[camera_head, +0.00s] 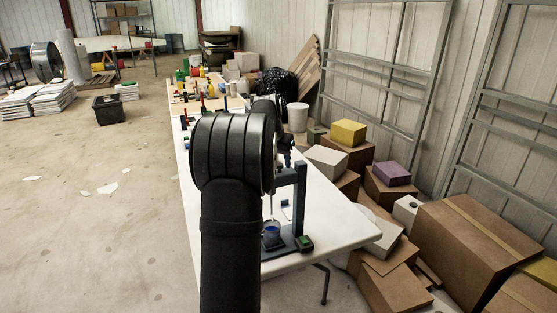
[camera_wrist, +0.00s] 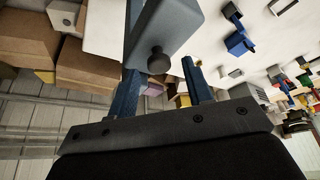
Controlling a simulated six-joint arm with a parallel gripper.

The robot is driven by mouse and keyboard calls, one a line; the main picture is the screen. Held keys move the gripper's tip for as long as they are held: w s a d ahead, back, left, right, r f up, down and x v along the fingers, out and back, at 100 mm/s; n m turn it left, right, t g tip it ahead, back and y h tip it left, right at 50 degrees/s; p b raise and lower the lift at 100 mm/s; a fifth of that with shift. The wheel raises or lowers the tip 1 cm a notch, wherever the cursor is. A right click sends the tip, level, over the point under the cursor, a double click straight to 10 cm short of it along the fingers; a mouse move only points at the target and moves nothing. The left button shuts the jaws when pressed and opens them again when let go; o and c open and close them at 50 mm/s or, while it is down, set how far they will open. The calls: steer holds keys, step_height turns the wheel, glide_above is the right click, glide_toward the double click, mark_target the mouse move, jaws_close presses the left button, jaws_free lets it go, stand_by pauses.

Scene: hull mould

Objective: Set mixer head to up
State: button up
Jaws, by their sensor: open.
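In the wrist view the mixer head (camera_wrist: 170,30) is a grey-blue block with a dark round knob (camera_wrist: 158,61). My gripper (camera_wrist: 163,72) is open, with its two blue fingers apart and the knob showing between them. I cannot tell whether either finger touches the head or knob. In the head view my arm hides the gripper and much of the mixer head.
The white table (camera_head: 335,230) carries several small tools and bottles farther along. A small dark box with a green top (camera_head: 305,243) sits at the stand's base. Cardboard boxes (camera_head: 480,250) and metal racks crowd the right side. The floor to the left is open.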

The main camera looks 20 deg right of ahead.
steer(key=v, duration=1.7)
steer(key=shift+r, duration=0.15)
steer(key=x, duration=1.8)
steer(key=shift+s+a, duration=0.1)
stand_by(0.3)
steer(key=v, duration=1.8)
